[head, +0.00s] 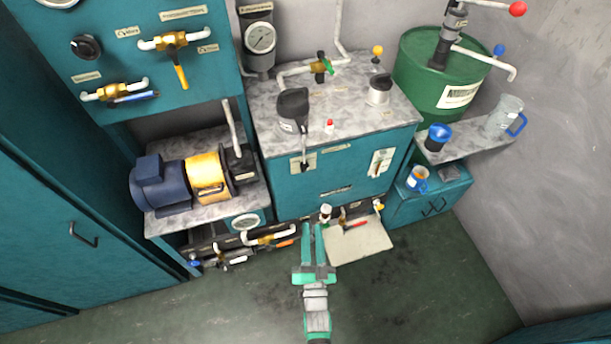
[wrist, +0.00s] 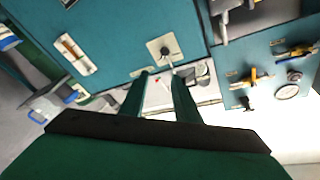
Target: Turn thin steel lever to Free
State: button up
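The thin steel lever (head: 304,146) is on the teal cabinet front, on a small pale plate with a dark round hub. In the head view it stands roughly upright from the hub. In the wrist view, which is turned over, the lever (wrist: 171,67) shows beyond my fingertips, slanting down from the hub. The plate's markings are too small to read. My gripper (head: 312,228) is in front of and below the cabinet front, apart from the lever. Its two green fingers (wrist: 160,77) are spread with nothing between them.
A pale tray (head: 362,244) juts out low beside my gripper. Small valves and pipes (head: 265,238) run along the cabinet's bottom. A blue and yellow motor (head: 185,180) stands left. The floor in front is clear.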

aim_at(305, 171)
jog(key=w+r+m, duration=0.1)
jog(key=w, duration=0.5)
jog(key=w+a+r+m, duration=0.1)
jog(key=w, duration=0.5)
jog(key=w+a+r+t, duration=0.1)
jog(key=w, duration=0.5)
jog(key=shift+w+r+m, duration=0.1)
jog(key=shift+w+m, duration=0.05)
jog(key=shift+m, duration=0.25)
jog(key=shift+w+a+r, duration=0.15)
jog(key=shift+w+a, duration=0.05)
jog(key=shift+w, duration=0.4)
grip_shut()
